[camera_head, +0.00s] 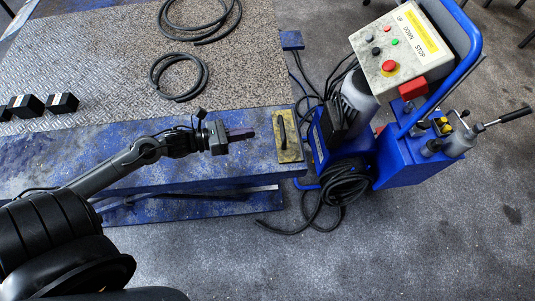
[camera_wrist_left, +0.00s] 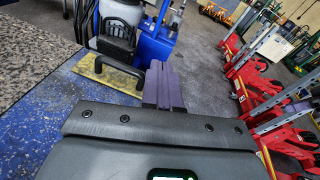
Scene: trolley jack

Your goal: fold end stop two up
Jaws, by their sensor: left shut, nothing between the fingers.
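A yellow end stop plate (camera_head: 288,137) with a black handle sits at the right end of the blue platform in the head view. It seems to lie flat. In the left wrist view the yellow plate (camera_wrist_left: 92,70) shows ahead and left of the fingers, with the black handle across it. My left gripper (camera_head: 250,133) is just left of the plate, with its fingers pointing at it and a small gap between. In the wrist view the left fingers (camera_wrist_left: 160,78) are together and empty. My right gripper is not in view. Which numbered stop this is cannot be told.
The blue trolley (camera_head: 395,150) with a control box (camera_head: 400,50) stands close right of the platform. Black cables (camera_head: 345,183) hang beside it. Black blocks (camera_head: 27,106) and coiled hoses (camera_head: 178,78) lie on the platform. Red jacks (camera_wrist_left: 255,90) stand on the right.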

